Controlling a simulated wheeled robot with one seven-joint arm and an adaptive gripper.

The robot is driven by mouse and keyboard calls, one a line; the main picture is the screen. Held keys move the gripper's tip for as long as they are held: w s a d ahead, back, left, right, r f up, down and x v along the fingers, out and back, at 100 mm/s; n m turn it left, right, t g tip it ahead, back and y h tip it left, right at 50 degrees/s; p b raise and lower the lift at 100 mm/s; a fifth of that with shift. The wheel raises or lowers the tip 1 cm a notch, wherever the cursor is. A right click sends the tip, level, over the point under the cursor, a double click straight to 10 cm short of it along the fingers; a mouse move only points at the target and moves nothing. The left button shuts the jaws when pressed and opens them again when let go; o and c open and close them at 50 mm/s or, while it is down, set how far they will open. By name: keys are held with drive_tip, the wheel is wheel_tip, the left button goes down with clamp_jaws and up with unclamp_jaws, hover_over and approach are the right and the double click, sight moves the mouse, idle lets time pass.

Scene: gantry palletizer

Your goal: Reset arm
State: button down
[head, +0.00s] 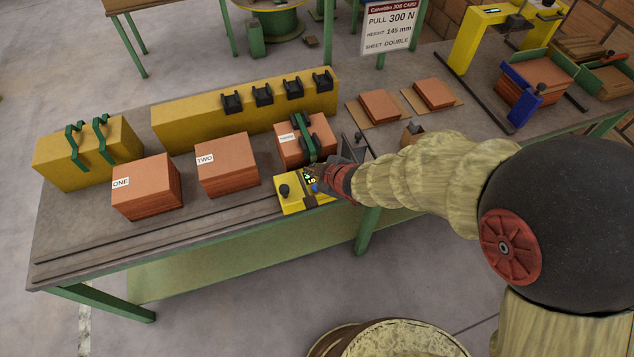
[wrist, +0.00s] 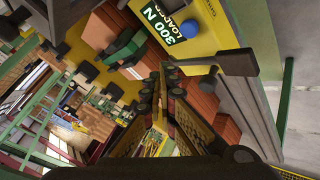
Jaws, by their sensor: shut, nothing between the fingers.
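My gripper (head: 327,181) is at the table's front edge in the head view, close beside a small yellow control box (head: 290,206) with a black knob. In the wrist view my gripper (wrist: 172,72) has its two fingers together with nothing between them. I cannot tell whether the fingertips touch the box. My arm reaches in from the right and hides part of the table.
Brick-red stacks ONE (head: 147,190), TWO (head: 228,165) and THREE (head: 291,150) stand on the table; THREE has a green strap over it. Yellow blocks (head: 88,155) lie behind. A job card (head: 389,27) reads PULL 300 N, HEIGHT 145 mm, SHEET DOUBLE. Flat stacks (head: 379,106) sit near the middle.

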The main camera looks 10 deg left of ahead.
drive_tip(key=d+r+m+t+h, duration=0.15)
drive_tip(key=d+r+m, duration=0.25)
drive_tip(key=d+r, duration=0.45)
drive_tip(key=d+r+m+h, duration=0.35)
drive_tip(key=d+r, duration=0.25)
drive_tip(key=d, duration=0.6)
drive_tip(key=s+d+r+m+g, duration=0.1)
drive_tip(key=s+d+r+m, duration=0.1)
drive_tip(key=s, duration=0.5)
drive_tip(key=s+d+r+m, duration=0.3)
drive_tip(key=s+d+m, duration=0.1)
drive_tip(key=s+d, duration=0.1)
drive_tip(key=s+d+r+m+g+h, duration=0.1)
drive_tip(key=s+d+m, duration=0.3)
drive_tip(key=s, duration=0.4)
drive_tip(key=shift+s+r+g, duration=0.3)
drive_tip(key=shift+r+g, duration=0.05)
drive_tip(key=shift+r, duration=0.45)
